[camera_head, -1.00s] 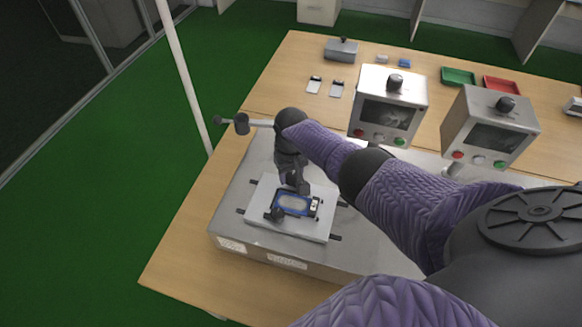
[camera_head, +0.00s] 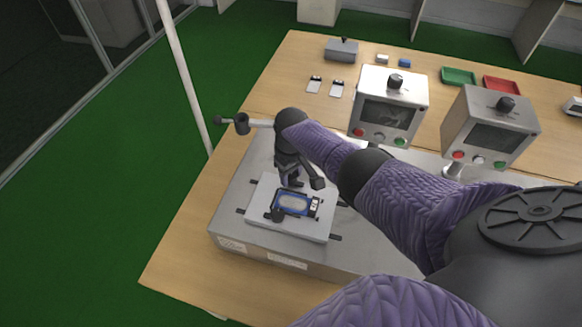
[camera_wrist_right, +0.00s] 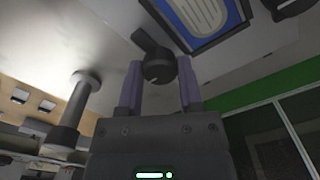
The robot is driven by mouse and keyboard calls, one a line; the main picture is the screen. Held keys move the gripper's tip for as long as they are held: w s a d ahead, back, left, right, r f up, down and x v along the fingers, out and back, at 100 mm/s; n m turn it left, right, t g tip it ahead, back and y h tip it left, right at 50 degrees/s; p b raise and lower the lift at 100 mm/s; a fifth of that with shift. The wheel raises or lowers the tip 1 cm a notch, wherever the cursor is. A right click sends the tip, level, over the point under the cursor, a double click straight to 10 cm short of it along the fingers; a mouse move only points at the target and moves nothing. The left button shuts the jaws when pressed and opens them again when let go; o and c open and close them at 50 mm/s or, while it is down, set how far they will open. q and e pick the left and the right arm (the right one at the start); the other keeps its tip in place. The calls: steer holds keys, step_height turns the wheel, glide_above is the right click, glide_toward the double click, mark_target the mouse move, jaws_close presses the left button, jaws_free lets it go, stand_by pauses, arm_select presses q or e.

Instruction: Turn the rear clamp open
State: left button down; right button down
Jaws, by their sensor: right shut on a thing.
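A white fixture plate (camera_head: 262,228) holds a blue-framed dark device (camera_head: 294,204), which shows partly in the right wrist view (camera_wrist_right: 195,18). My right gripper (camera_head: 292,182) points down at the plate's rear edge. In the right wrist view its two fingers (camera_wrist_right: 159,85) are on either side of the round black knob of the rear clamp (camera_wrist_right: 158,68), shut on it. A short dark arm (camera_wrist_right: 143,40) extends from this knob. In the head view the gripper mostly hides the rear clamp. The front clamp knob (camera_head: 278,214) stands at the device's front left. My left gripper is not in view.
Two grey boxes with screens and buttons (camera_head: 388,112) (camera_head: 489,135) stand right of the fixture. Behind them are a green tray (camera_head: 458,76), a red tray (camera_head: 501,85) and small flat parts (camera_head: 337,88). The table's left side is clear.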

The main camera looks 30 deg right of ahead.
mark_target(291, 176)
steer(key=shift+w, duration=0.1)
steer(key=c, duration=0.7)
jaws_free()
steer(key=o, duration=0.4)
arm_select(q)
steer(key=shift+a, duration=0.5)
arm_select(e)
steer(key=shift+o, duration=0.2)
step_height(291, 176, up, 9)
steer(key=p, duration=0.5)
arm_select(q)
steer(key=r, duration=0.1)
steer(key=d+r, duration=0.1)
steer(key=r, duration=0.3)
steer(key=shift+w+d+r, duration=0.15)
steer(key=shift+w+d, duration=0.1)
arm_select(e)
steer(key=shift+r, duration=0.5)
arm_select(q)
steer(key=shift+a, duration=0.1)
